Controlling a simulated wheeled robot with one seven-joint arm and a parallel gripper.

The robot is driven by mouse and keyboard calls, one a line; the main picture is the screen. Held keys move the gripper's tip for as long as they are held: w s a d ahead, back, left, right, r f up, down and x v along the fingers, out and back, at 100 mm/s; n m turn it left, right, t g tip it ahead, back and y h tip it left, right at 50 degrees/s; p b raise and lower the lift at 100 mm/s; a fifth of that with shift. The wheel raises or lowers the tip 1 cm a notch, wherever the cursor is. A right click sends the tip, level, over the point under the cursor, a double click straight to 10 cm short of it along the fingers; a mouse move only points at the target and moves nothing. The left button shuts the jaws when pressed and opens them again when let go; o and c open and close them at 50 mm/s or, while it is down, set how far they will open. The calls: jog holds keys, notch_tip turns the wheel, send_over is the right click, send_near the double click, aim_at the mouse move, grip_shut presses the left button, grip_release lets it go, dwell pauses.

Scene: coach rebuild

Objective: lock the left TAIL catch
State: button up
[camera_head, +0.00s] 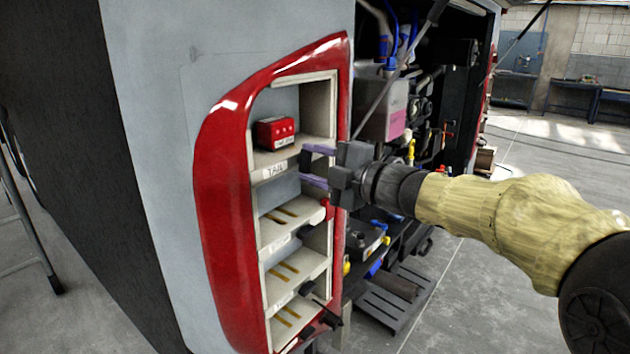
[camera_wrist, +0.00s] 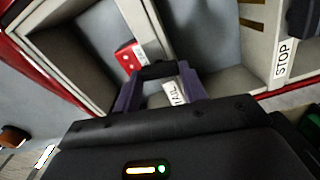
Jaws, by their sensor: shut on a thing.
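The TAIL bay (camera_head: 309,122) is the top compartment of the red-framed lamp housing in the head view. A red lamp block (camera_head: 276,132) sits in it, and also shows in the wrist view (camera_wrist: 128,57). The TAIL label (camera_head: 275,171) is on the ledge below, and shows between my fingers in the wrist view (camera_wrist: 173,93). My gripper (camera_head: 308,165) reaches in from the right, its two purple fingers at the ledge's height. In the wrist view my gripper (camera_wrist: 160,74) is shut on a small black part, seemingly a catch (camera_wrist: 158,70). Its exact position is hard to tell.
Lower bays hold yellowish strips and no lamp blocks. Black catch-like parts (camera_head: 326,316) stick out at the lower bays. A STOP label (camera_wrist: 282,57) marks the neighbouring bay. The red frame (camera_head: 222,180) surrounds the bays. The open engine compartment (camera_head: 400,110) lies to the right.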

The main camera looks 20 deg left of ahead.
jog(key=shift+f+n+b, duration=0.15)
jog(key=shift+n+b, duration=0.75)
jog(key=shift+n, duration=0.3)
jog(key=o, duration=1)
jog(key=shift+d, duration=0.15)
jog(key=b+v, duration=0.2)
jog(key=v, duration=1.5)
jog(key=shift+s+d, duration=0.1)
